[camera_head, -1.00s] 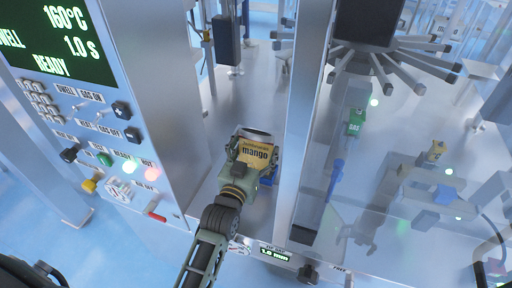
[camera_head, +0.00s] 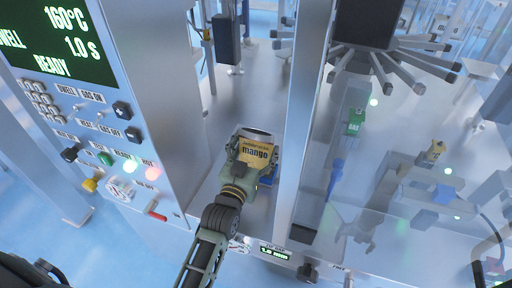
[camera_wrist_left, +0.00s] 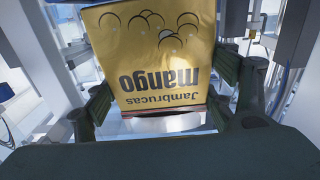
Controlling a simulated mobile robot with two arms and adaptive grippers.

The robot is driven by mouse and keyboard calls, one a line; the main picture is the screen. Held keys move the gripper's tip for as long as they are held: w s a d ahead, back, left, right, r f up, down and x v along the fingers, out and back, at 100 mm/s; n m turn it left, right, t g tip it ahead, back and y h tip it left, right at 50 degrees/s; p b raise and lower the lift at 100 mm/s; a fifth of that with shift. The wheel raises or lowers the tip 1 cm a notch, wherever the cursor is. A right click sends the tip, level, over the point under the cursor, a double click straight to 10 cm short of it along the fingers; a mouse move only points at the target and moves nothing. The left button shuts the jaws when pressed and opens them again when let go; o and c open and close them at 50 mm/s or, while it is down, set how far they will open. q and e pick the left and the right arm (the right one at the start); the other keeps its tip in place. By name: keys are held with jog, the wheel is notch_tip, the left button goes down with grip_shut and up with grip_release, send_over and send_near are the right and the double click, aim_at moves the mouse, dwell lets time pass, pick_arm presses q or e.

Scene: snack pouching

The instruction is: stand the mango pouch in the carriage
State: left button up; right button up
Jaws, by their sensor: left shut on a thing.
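The mango pouch (camera_head: 256,152) is yellow with dark "mango" lettering. My left gripper (camera_head: 250,165) is shut on it, with a finger at each side edge of the pouch. In the left wrist view the pouch (camera_wrist_left: 160,55) fills the top middle, its lettering upside down, between the two fingers (camera_wrist_left: 165,95). In the head view the pouch is over the metal deck inside the machine bay, its upper end near a pale rim. A blue part (camera_head: 265,181) shows just below the gripper; I cannot tell whether it belongs to the carriage.
A control panel (camera_head: 110,140) with a green "READY" display (camera_head: 55,40) stands at left. A metal post (camera_head: 300,130) rises close to the right of the pouch.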

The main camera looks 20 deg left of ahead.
aim_at(255, 160)
pick_arm(q)
jog(key=shift+f, duration=0.1)
jog(key=shift+f+b, duration=0.95)
jog(key=shift+f, duration=0.55)
jog(key=shift+f, duration=0.1)
jog(key=o, duration=1.2)
jog(key=shift+c, duration=0.2)
jog(key=shift+s, duration=0.15)
